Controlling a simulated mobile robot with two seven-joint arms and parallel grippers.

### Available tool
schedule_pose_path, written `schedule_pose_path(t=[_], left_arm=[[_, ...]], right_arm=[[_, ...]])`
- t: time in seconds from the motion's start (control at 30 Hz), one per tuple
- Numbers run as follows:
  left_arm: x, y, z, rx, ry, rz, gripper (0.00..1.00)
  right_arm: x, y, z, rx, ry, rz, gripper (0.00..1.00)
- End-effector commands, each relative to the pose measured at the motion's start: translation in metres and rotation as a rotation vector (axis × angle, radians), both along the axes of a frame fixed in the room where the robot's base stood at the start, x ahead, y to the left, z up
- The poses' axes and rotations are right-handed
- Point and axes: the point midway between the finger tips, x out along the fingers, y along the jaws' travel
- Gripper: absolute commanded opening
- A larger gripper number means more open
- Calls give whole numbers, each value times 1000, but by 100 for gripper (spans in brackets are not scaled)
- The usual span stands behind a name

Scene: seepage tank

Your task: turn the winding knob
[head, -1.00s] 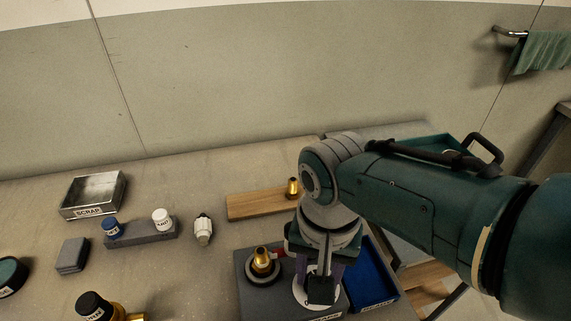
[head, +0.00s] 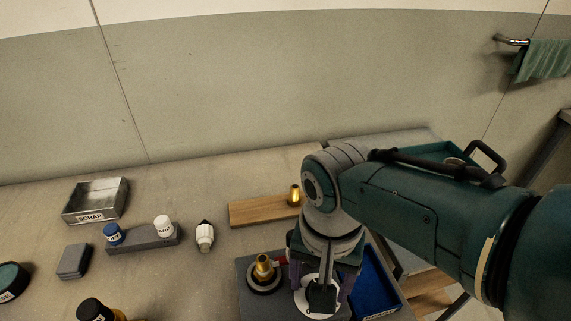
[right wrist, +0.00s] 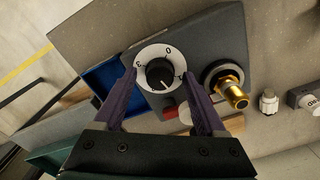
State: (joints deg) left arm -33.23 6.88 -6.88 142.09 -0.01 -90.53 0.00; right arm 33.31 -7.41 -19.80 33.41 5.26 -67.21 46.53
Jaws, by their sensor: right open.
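The winding knob (right wrist: 159,74) is a black round knob on a white dial with markings, on top of a dark grey box (right wrist: 214,35). In the right wrist view it lies between and beyond the two purple fingers of my right gripper (right wrist: 159,88). The gripper is open, with one finger on each side of the dial; I cannot tell whether either finger touches the knob. In the head view my right arm hides the knob, and only part of the white dial (head: 305,302) shows below the gripper. My left gripper is not in view.
A brass fitting (right wrist: 234,92) stands on the box beside the dial, near a red button (right wrist: 170,107). A blue tray (head: 374,285) adjoins the box.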

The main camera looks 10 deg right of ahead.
Motion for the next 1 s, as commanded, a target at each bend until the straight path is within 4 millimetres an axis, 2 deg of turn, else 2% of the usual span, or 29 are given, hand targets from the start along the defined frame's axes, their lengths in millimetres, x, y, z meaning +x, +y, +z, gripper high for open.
schedule_pose_path(t=[0.17,0.3,0.5,0.67,1.0], left_arm=[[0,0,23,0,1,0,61],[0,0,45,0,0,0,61],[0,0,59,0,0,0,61],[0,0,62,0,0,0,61],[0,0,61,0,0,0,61]], right_arm=[[0,0,28,1,-2,0,74],[0,0,59,2,-3,0,74],[0,0,88,0,-1,0,74],[0,0,98,0,-1,0,74],[0,0,98,0,0,0,74]])
